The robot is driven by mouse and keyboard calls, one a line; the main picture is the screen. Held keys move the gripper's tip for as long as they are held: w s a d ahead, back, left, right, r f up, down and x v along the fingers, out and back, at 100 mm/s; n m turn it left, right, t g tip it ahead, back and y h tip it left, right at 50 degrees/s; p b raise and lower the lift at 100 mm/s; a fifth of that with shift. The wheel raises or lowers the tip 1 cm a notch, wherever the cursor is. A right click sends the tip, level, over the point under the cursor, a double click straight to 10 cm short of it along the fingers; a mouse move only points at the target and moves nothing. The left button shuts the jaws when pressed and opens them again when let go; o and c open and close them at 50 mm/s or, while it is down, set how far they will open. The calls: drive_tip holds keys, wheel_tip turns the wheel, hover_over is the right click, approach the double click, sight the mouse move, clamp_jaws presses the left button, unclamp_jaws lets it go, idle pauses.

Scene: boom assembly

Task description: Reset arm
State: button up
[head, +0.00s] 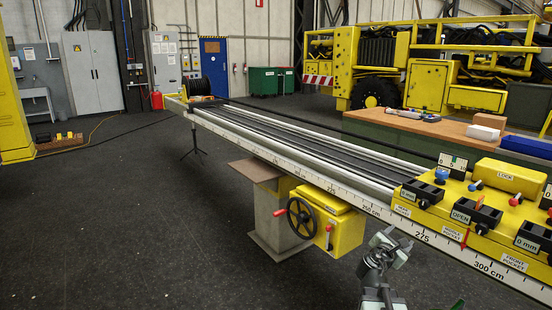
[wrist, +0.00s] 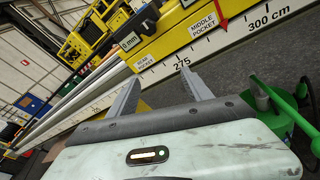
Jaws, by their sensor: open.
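My gripper (head: 391,243) is in the lower right of the head view, in front of the long boom (head: 330,180) and below its scale. In the wrist view my gripper (wrist: 158,77) has its two grey fingers apart with nothing between them. The fingers point towards the white scale rail (wrist: 160,72) near the 275 mark. The rail lies beyond them. In the head view the fingertips are small, and I cannot tell their exact distance from the rail.
A yellow block with labelled pockets (head: 482,205) sits on the boom's right end. A yellow gearbox with a black handwheel (head: 302,218) hangs below the boom on a grey pedestal (head: 268,222). A green thing (wrist: 285,110) is right of my gripper.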

drive_tip(key=s+a+f+m+g+y, duration=0.4)
drive_tip(key=a+f+m, duration=0.3)
drive_tip(key=a+f, duration=0.3)
drive_tip(key=s+a+f+m+g+y, duration=0.35)
drive_tip(key=a+f+m, duration=0.4)
drive_tip(key=a, duration=0.45)
drive_tip(key=s+a+f+m+g+y, duration=0.3)
drive_tip(key=s+a+m+g+y, duration=0.1)
drive_tip(key=s+a+m, duration=0.35)
wheel_tip(320, 180, up, 17)
drive_tip(key=p, duration=1.6)
drive_tip(key=shift+s, duration=0.4)
drive_tip(key=shift+f, duration=0.15)
drive_tip(key=shift+d, duration=0.1)
